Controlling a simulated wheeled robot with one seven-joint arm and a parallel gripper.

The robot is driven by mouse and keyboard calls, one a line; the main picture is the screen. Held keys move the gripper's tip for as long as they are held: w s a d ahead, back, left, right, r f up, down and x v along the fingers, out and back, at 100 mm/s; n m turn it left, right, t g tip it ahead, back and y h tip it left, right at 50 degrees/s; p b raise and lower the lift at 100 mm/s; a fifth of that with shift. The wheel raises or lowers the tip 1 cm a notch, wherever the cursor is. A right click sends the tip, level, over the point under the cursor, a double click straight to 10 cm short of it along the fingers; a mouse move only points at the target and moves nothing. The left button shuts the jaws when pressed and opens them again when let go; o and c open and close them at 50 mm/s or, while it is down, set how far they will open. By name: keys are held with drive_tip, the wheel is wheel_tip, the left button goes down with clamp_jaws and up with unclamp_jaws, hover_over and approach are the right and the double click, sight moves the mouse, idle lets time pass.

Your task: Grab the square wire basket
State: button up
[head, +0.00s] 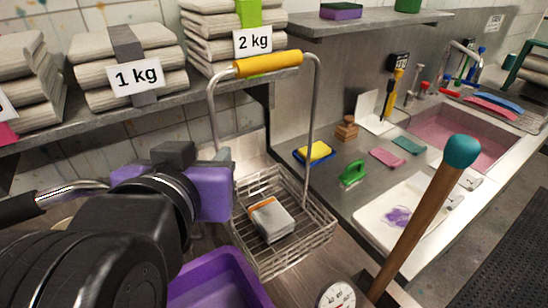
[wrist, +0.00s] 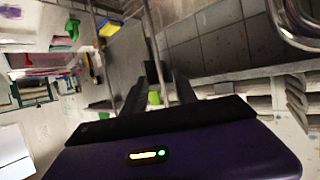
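The square wire basket (head: 285,250) stands in the lower middle of the head view, upright. Its tall wire handle rises to a yellow grip (head: 268,64). A grey-white block with an orange edge (head: 270,220) lies inside it. My gripper (head: 226,160) is beside the handle's left post, well below the yellow grip. In the wrist view the dark fingers of my gripper (wrist: 160,92) stand apart, with a thin metal rod crossing the gap between them. I cannot tell whether either finger touches the rod. My purple gripper body hides part of the basket's left side.
A purple tub (head: 225,283) is below my gripper. A wooden stick with a teal end (head: 461,151) rises at the right, near a dial (head: 338,296). A shelf with weighted cloth stacks (head: 125,68) is behind. The counter holds sponges, a brush and a pink sink (head: 460,135).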

sight(217, 147)
drive_tip(key=shift+p+x, duration=0.45)
drive_tip(key=shift+x, duration=1.85)
clamp_jaws()
drive_tip(key=shift+r, duration=0.1)
